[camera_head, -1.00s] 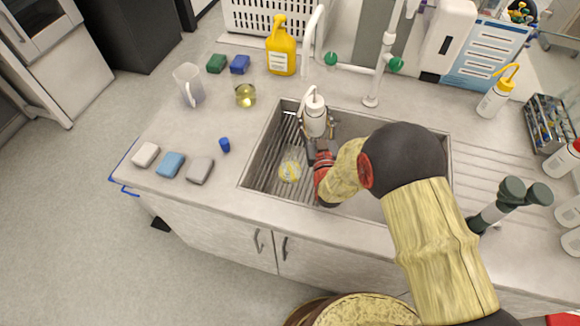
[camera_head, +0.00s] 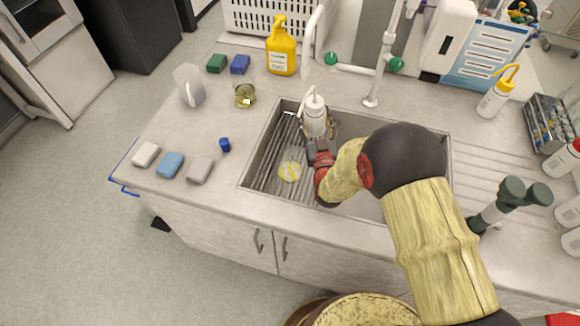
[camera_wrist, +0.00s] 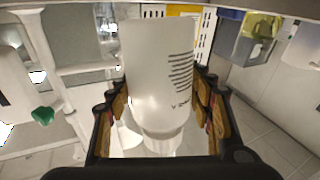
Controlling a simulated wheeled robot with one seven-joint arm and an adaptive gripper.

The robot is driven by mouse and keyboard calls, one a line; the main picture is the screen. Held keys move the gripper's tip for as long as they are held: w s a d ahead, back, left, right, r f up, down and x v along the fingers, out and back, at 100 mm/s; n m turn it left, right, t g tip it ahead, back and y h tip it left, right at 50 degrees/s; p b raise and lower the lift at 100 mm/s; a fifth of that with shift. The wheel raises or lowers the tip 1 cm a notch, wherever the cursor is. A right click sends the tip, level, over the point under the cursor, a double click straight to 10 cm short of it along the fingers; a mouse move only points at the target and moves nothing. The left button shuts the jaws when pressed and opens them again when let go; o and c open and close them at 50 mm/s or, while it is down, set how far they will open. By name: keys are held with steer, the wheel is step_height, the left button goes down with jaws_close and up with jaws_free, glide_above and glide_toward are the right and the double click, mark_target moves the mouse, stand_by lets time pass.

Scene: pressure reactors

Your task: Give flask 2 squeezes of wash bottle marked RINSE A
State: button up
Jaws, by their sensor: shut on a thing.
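My gripper (camera_head: 318,143) is shut on a white wash bottle (camera_head: 315,119) and holds it above the back part of the sink, roughly upright. In the wrist view the bottle (camera_wrist: 158,70) is between the fingers, with dark lettering that is upside down and only partly readable, so I cannot confirm RINSE A. A small glass vessel with yellowish contents (camera_head: 245,96), which may be the flask, stands on the counter left of the sink. A round clear and yellow thing (camera_head: 289,171) is in the sink, left of my gripper; I cannot tell what it is.
A yellow jug (camera_head: 281,52), a clear pitcher (camera_head: 189,86), sponges (camera_head: 171,164) and a blue cap (camera_head: 225,145) are on the counter. A yellow-topped wash bottle (camera_head: 494,98) stands at right.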

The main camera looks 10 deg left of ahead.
mark_target(316, 104)
steer(key=shift+r, duration=0.1)
steer(key=shift+r+p, duration=1.25)
steer(key=shift+r, duration=1.2)
